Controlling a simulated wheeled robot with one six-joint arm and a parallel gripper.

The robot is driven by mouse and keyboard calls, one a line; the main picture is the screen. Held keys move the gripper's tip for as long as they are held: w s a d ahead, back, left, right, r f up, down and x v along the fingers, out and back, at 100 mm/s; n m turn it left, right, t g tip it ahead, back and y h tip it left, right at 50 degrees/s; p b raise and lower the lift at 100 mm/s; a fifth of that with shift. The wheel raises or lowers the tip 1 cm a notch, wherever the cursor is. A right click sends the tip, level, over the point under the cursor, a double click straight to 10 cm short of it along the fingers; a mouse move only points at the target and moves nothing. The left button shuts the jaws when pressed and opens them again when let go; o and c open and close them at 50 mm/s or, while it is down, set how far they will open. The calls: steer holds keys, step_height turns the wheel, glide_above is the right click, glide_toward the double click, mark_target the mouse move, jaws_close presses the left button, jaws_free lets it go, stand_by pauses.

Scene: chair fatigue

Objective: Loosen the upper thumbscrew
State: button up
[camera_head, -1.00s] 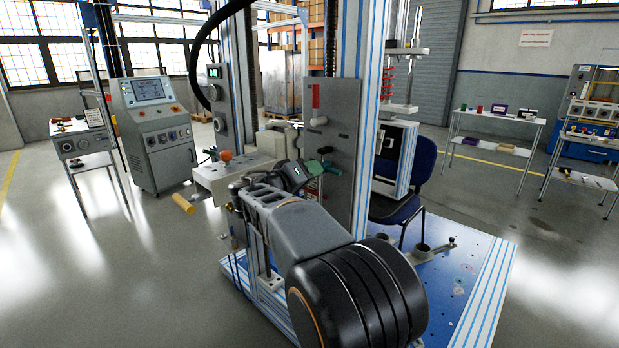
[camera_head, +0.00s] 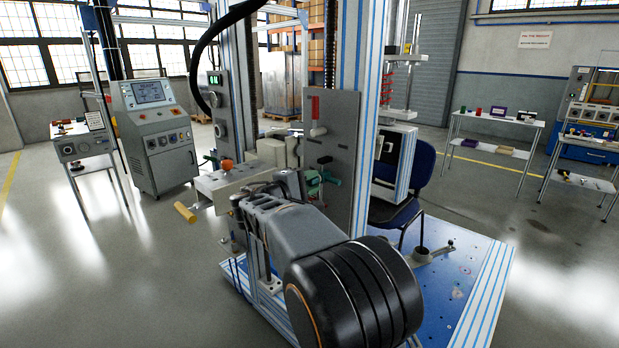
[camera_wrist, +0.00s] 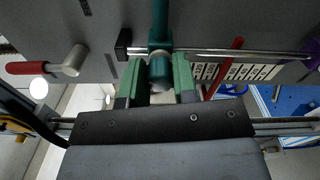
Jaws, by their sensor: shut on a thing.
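A teal knob (camera_wrist: 160,72) with a pale end sits on a rod in front of a grey plate (camera_wrist: 215,25) in the wrist view. My gripper (camera_wrist: 160,84) has its two green fingers on either side of it and is shut on it. I cannot tell from the markings whether this knob is the upper thumbscrew. In the head view, my gripper (camera_head: 311,186) is at the grey upright plate (camera_head: 341,120), and my wrist hides most of the contact.
A red-tipped handle (camera_wrist: 28,68) sticks out to the left in the wrist view. A horizontal metal rod (camera_wrist: 235,54) and a red pointer (camera_wrist: 225,66) over a scale lie to the right. A blue chair (camera_head: 420,170) stands behind the plate.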

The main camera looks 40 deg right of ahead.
steer(key=shift+n+p, duration=1.35)
steer(key=shift+n, duration=0.85)
steer(key=o, duration=0.9)
steer(key=shift+o, duration=0.2)
steer(key=s+a, duration=0.2)
steer(key=a, duration=1.1)
steer(key=shift+s+a, duration=0.25)
steer(key=shift+a, duration=0.05)
